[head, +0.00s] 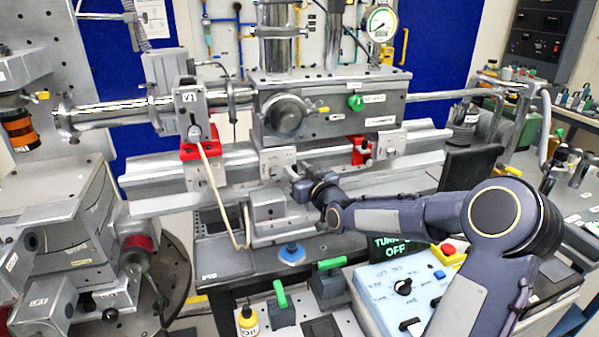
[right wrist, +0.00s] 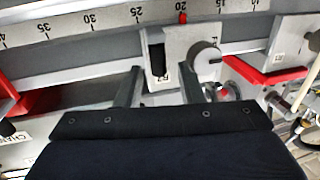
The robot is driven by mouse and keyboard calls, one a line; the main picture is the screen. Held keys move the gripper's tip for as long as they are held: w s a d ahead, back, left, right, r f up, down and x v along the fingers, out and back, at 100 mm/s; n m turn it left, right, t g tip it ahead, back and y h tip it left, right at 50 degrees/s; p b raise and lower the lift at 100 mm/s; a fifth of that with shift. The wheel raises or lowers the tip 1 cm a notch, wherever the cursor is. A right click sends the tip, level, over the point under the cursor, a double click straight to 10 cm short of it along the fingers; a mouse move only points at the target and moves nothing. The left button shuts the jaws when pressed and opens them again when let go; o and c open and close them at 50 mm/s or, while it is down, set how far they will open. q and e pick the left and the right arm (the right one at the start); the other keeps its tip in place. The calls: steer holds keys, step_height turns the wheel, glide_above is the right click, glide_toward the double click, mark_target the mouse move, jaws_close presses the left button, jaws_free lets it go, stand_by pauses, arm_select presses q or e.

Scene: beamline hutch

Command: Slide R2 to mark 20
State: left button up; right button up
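The R2 rider (right wrist: 172,38) is a pale block with a dark slot, a small R2 label and a round knob (right wrist: 205,58), hanging below the scale (right wrist: 110,22) in the right wrist view. A red dot (right wrist: 183,18) sits by the 20 on the scale, above the block. My right gripper (right wrist: 159,72) is open, its fingers apart on either side of the slot and label; contact cannot be told. In the head view the right gripper (head: 296,178) is at the rail under the central chamber, by a pale block (head: 277,160). My left gripper is not in view.
Red-based carriages flank the middle of the rail, left (head: 202,150) and right (head: 361,150). A beige cable hangs from the left one. A pressure gauge (head: 381,24) stands above.

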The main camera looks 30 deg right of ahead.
steer(key=s, duration=0.7)
steer(key=shift+s+a, duration=0.15)
steer(key=shift+s, duration=0.25)
stand_by(0.3)
steer(key=s+a+f+g+y+p, duration=0.1)
steer(key=s+a+g, duration=0.3)
steer(key=s, duration=0.5)
steer(key=s+a+f+g+y+p, duration=0.2)
steer(key=s+a+g, duration=0.2)
steer(key=s+a, duration=0.3)
steer(key=s+a+f+m+g+y+p, duration=0.1)
steer(key=s+a+g, duration=0.3)
steer(key=s, duration=0.9)
steer(key=shift+a+f+p, duration=0.3)
steer(key=shift+a+f, duration=0.05)
steer(key=shift+a, duration=0.85)
steer(key=shift+o, duration=0.4)
steer(key=shift+s, duration=0.1)
